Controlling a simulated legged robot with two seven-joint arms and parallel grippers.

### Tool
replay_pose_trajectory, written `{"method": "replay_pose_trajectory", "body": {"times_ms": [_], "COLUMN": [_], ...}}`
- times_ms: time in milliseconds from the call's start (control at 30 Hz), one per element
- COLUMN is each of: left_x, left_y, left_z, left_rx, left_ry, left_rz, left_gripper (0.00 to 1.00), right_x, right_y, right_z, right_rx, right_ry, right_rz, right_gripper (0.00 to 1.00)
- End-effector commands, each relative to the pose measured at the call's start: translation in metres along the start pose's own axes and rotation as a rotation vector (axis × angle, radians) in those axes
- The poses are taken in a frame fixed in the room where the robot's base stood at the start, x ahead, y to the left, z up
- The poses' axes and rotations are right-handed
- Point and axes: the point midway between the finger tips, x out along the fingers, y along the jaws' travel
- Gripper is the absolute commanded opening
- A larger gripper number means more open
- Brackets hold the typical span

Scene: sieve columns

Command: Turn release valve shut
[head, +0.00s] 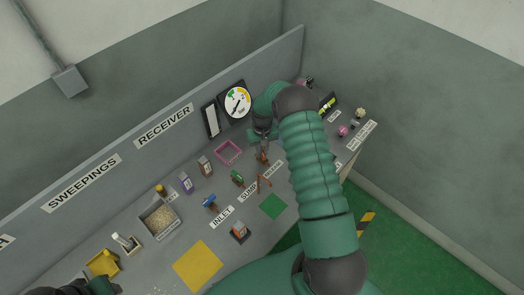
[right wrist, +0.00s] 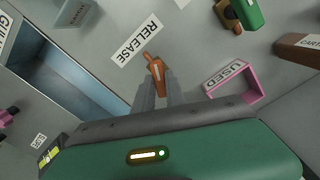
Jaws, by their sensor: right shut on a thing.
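The release valve's orange-brown handle (right wrist: 154,66) stands beside the label RELEASE (right wrist: 137,39) in the right wrist view. My right gripper (right wrist: 155,88) has its two grey fingers on either side of the handle and is shut on it. In the head view my right gripper (head: 262,143) points down at the panel, with the brown handle (head: 262,158) just below it. The handle's base is partly hidden by the fingers. My left gripper (head: 78,288) shows only in part at the bottom left corner; its fingers cannot be made out.
A pink frame marked USED (right wrist: 238,82) lies close to the right gripper. A blue valve (head: 209,201), a green valve (head: 237,177) and an orange lever (head: 264,184) stand nearby. A round gauge (head: 237,102) is on the back wall.

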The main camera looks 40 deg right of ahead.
Motion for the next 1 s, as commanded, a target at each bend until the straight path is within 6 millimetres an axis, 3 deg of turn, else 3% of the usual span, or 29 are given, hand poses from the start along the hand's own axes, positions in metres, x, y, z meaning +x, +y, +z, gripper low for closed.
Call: {"method": "replay_pose_trajectory", "body": {"times_ms": [1000], "left_x": [0.0064], "left_y": [0.0000], "left_z": [0.0015], "left_rx": [0.000], "left_ry": [0.000], "left_rz": [0.000], "left_gripper": [0.36], "right_x": [-0.0010], "right_y": [0.0003], "right_z": [-0.0016], "right_rx": [0.913], "right_ry": [0.004], "right_rz": [-0.001], "right_gripper": [0.00]}}
